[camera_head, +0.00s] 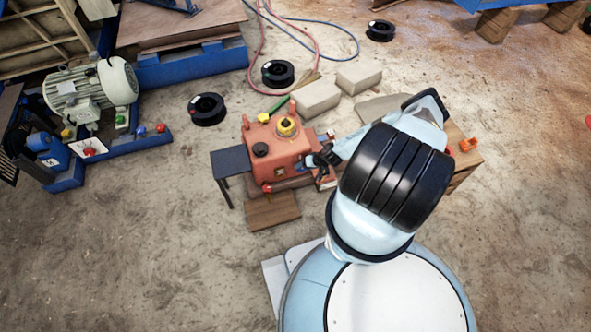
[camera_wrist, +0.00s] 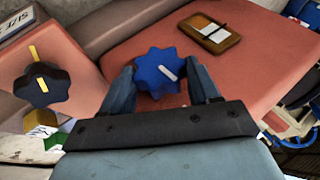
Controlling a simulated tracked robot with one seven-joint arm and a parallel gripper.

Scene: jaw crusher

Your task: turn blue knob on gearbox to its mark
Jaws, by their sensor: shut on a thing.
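The gearbox (camera_head: 283,150) is a salmon-red housing in the middle of the head view; its red face (camera_wrist: 262,62) fills much of the wrist view. The blue knob (camera_wrist: 155,70) is lobed, with a white pointer line that slants toward the lower right in the wrist view. My gripper (camera_wrist: 160,67) is shut on the knob, one finger on its left side and one on its right. In the head view my gripper (camera_head: 318,159) is at the gearbox's right side, and the knob is mostly hidden there. I cannot make out a mark for the blue knob.
A black knob (camera_wrist: 43,84) with a yellow pointer is left of the blue one. A brown-and-white plate (camera_wrist: 210,33) is on the face. A small dark table (camera_head: 231,162) stands left; pale blocks (camera_head: 317,98) lie behind.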

